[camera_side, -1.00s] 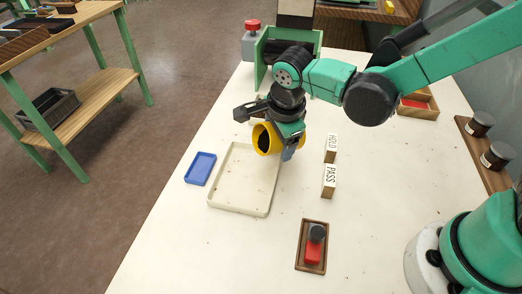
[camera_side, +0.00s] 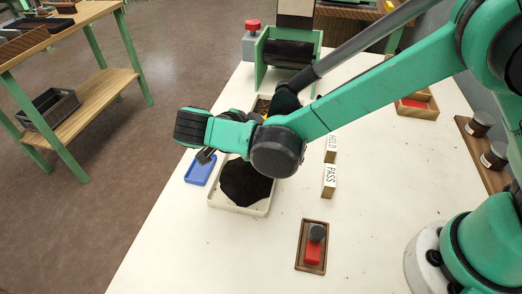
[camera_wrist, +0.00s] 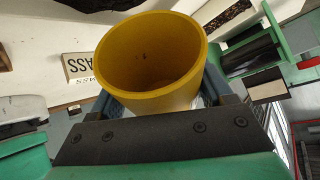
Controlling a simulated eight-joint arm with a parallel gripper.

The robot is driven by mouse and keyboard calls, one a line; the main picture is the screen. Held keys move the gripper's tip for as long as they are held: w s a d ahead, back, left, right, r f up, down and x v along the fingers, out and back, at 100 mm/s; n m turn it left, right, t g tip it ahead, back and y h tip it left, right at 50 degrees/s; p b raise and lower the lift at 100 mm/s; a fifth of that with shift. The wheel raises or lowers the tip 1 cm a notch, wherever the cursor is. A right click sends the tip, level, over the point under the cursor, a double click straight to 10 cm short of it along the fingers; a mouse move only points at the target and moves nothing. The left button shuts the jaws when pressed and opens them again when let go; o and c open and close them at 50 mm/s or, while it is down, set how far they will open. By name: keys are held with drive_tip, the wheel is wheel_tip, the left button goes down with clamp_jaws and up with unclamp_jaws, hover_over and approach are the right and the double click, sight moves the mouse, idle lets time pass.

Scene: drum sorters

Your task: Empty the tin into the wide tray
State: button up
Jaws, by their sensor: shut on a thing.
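The yellow tin (camera_wrist: 150,60) is in my gripper (camera_wrist: 160,98), which is shut on it in the wrist view. Its mouth faces the wrist camera, and its inside looks bare apart from a small dark speck. In the side view my arm hides nearly all of the tin and the gripper. The wide tray (camera_side: 240,209) is pale and shallow, on the white table below my arm. A broad heap of dark grains (camera_side: 245,184) lies in it, inside the rim where I can see.
A small blue tray (camera_side: 195,177) lies left of the wide tray. The PASS block (camera_side: 329,181) and HOLD block (camera_side: 331,150) stand to the right. A wooden tray holds a red piece (camera_side: 313,251). A green-framed drum (camera_side: 289,54) stands behind.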

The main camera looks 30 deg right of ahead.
drive_tip(key=shift+r, duration=0.9)
drive_tip(key=shift+f, duration=0.9)
